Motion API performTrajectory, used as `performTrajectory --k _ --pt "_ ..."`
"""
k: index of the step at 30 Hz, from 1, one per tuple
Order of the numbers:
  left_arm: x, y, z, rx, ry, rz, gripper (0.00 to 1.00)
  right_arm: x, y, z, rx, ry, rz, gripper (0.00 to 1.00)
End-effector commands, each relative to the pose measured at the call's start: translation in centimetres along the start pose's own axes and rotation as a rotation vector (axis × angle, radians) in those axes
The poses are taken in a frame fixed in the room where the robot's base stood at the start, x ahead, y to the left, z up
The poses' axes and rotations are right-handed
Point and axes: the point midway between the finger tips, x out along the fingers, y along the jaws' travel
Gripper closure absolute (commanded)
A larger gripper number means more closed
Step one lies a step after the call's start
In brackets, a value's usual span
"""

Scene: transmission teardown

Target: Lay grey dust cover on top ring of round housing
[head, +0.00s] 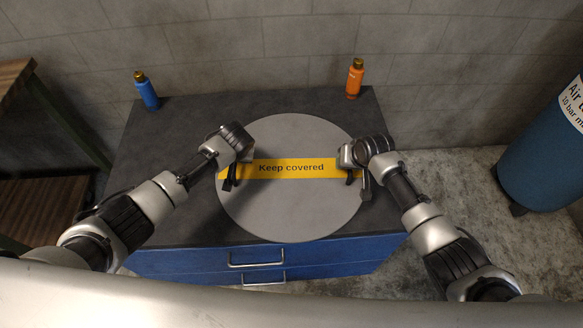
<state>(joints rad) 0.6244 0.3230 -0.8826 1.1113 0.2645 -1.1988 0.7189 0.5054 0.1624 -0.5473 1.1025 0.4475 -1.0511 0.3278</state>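The grey dust cover (290,213) is a large flat disc with a yellow band (291,168) reading "Keep covered". It appears over the middle of the dark worktop in the head view. My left gripper (232,178) is at the cover's left rim, by the left end of the band. My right gripper (357,179) is at the right rim, by the right end of the band. Their fingers overlap the rim, but their grip on it is unclear. The round housing and its top ring are not visible; whatever is under the cover is hidden.
A blue bottle (147,92) stands at the worktop's back left and an orange bottle (355,80) at the back right. The worktop (185,120) is clear around the cover. Blue drawers (330,262) are below. A blue air tank (545,150) stands at right, a wooden shelf (35,195) at left.

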Motion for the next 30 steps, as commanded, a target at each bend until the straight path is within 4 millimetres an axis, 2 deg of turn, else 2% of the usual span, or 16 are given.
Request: performTrajectory --k 10,18,30 --pt "0.21 0.01 -0.01 0.000 0.001 0.000 0.58 0.22 -0.01 0.02 0.000 0.000 0.000 0.57" --pt "0.21 0.00 -0.01 0.000 0.000 0.000 0.99 0.22 0.00 0.03 0.000 -0.001 0.000 0.99" --pt "0.21 -0.01 0.00 0.000 0.000 0.000 1.00 0.22 0.02 0.05 0.000 -0.001 0.000 1.00"
